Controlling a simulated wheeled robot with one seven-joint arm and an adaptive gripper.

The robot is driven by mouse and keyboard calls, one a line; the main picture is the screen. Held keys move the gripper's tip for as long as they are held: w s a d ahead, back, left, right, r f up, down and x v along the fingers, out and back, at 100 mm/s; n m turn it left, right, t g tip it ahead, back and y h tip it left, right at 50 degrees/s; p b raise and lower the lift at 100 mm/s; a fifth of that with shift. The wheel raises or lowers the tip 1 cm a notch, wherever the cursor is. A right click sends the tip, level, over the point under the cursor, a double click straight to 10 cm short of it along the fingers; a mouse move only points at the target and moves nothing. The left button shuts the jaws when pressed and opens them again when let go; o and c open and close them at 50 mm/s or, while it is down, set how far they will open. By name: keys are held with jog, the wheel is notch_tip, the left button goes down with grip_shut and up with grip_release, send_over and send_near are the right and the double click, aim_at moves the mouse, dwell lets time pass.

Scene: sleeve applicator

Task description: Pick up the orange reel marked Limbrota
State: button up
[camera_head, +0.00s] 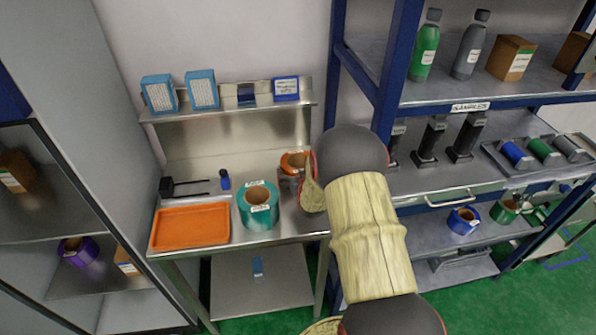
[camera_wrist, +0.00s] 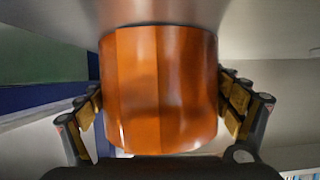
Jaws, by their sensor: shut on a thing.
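The orange reel (camera_wrist: 158,90) fills the middle of the wrist view, between the two fingers of my gripper (camera_wrist: 165,112). The fingers press on its left and right sides, and my gripper is shut on it. In the head view the orange reel (camera_head: 293,161) shows at the right end of the steel bench, partly hidden by my gripper (camera_head: 298,184) and arm. Its marking cannot be read in either view. I cannot tell whether it touches the bench or is lifted off it.
A teal reel (camera_head: 259,206) stands just left of the orange one. An orange tray (camera_head: 190,226), a black tool (camera_head: 182,187) and a small blue bottle (camera_head: 225,179) are farther left. A shelf (camera_head: 235,112) with boxes is above the bench. A blue-framed rack (camera_head: 385,75) rises at right.

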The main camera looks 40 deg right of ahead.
jog(key=c, duration=0.6)
jog(key=shift+w+d+r, duration=0.1)
jog(key=shift+r, duration=0.1)
